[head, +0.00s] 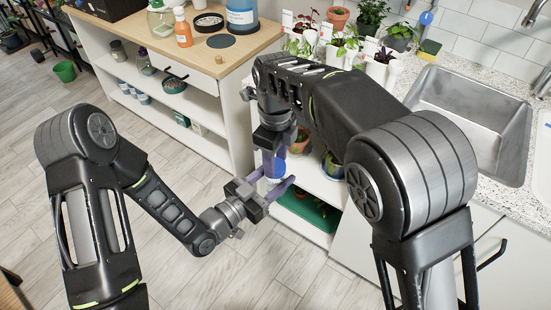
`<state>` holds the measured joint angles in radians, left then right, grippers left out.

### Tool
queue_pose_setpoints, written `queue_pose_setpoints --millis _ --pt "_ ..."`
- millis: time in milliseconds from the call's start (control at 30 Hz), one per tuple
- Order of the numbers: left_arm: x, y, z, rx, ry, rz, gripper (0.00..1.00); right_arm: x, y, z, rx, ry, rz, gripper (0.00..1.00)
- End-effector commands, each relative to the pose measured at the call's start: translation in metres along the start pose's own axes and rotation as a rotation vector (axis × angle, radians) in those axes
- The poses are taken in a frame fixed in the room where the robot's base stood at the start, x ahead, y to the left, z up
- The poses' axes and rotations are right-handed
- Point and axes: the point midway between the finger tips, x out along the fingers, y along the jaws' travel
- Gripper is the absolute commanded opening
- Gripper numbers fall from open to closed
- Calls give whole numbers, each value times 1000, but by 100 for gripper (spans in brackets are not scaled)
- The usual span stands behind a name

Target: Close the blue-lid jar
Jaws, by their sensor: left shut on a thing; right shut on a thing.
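The blue-lid jar is mostly hidden between my two grippers, in front of the white shelf unit. A small blue patch, the blue lid (279,170), shows there. My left gripper (270,182) reaches in from the left with purple fingers spread around the jar's body and is shut on it. My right gripper (273,156) points down from above, its purple fingers at the lid, and is shut on it. The jar is held in the air. I cannot tell whether the lid is seated on the jar or how it is turned.
A wooden counter (190,62) at the back holds an orange bottle (182,28), a blue-labelled jar (241,17) and a dark disc (221,41). Shelves with jars and a green tray (308,211) lie behind the grippers. Potted plants and a sink (470,112) are right. Floor is clear in front.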

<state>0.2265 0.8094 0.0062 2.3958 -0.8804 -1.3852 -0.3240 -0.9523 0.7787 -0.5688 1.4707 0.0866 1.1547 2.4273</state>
Motion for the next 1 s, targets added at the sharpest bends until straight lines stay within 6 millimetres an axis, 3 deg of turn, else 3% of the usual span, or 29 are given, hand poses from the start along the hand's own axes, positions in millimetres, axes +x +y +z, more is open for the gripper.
queue_pose_setpoints --millis 200,300,700,733,1000 --pt "0 0 0 0 -1 1 0 4 1 -1 623 15 -3 0" --pt "0 0 0 1 0 0 0 4 1 -2 752 14 -2 0" --pt "0 0 0 1 1 0 0 0 0 0 830 0 2 0" --pt "0 0 0 1 1 0 0 0 0 0 830 0 2 45" --pt "0 0 0 0 1 0 0 0 0 0 829 0 1 65"
